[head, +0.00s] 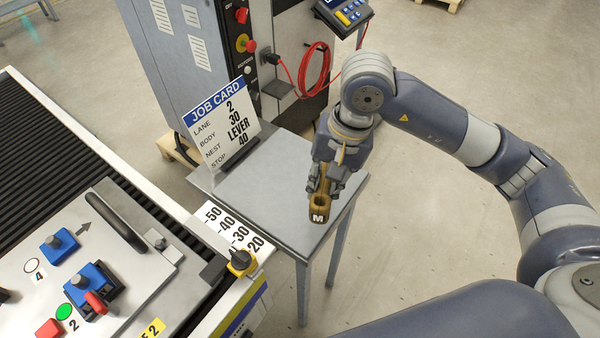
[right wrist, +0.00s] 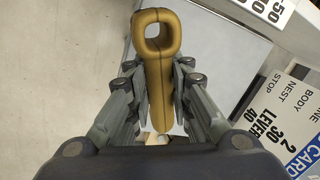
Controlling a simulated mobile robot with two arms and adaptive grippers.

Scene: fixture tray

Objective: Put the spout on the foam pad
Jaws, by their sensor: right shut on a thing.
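In the right wrist view the part (right wrist: 157,85) is long and narrow with a ringed hole at one end. The fingers (right wrist: 160,92) are shut on its sides. It is held over the front right part of a small grey table (head: 262,198). I cannot tell whether it touches the top. No separate foam pad can be made out; the table's grey top may be it. My left gripper is not in view.
A job card (head: 222,122) stands at the table's back left. A cabinet with a red cable (head: 315,70) stands behind.

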